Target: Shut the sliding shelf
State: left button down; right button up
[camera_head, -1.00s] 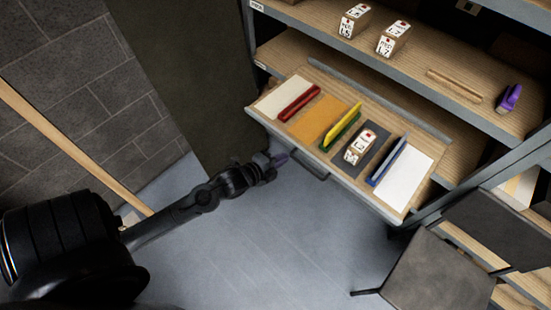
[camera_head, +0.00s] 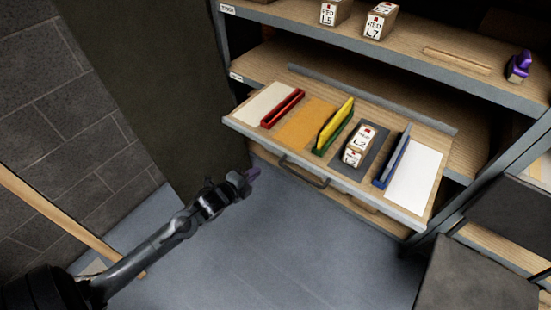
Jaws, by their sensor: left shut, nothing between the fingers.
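The sliding shelf (camera_head: 232,124) is pulled out from the shelving unit, with a grey front edge and a dark bar handle (camera_head: 302,173) below it. It carries a red holder (camera_head: 283,108), a yellow-and-green holder (camera_head: 334,127), a white-and-tan block (camera_head: 358,145) and a blue divider (camera_head: 391,158) among coloured panels. My left gripper (camera_head: 252,174) is shut and empty, below and left of the handle, apart from the shelf. My right gripper does not show.
The upper fixed shelf holds two labelled blocks (camera_head: 379,22), a wooden strip (camera_head: 457,60) and a purple object (camera_head: 519,66). A wooden pole (camera_head: 60,219) leans at the left. Dark panels (camera_head: 478,275) stand at the lower right. The grey floor below the shelf is clear.

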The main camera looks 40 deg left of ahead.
pick_arm(q)
jog(key=b, duration=0.4)
send_near(281, 151)
jog(key=x, duration=0.5)
jog(key=shift+w+d+f, duration=0.1)
jog(key=shift+w+f, duration=0.05)
jog(key=shift+w, duration=0.5)
jog(key=shift+w, duration=0.1)
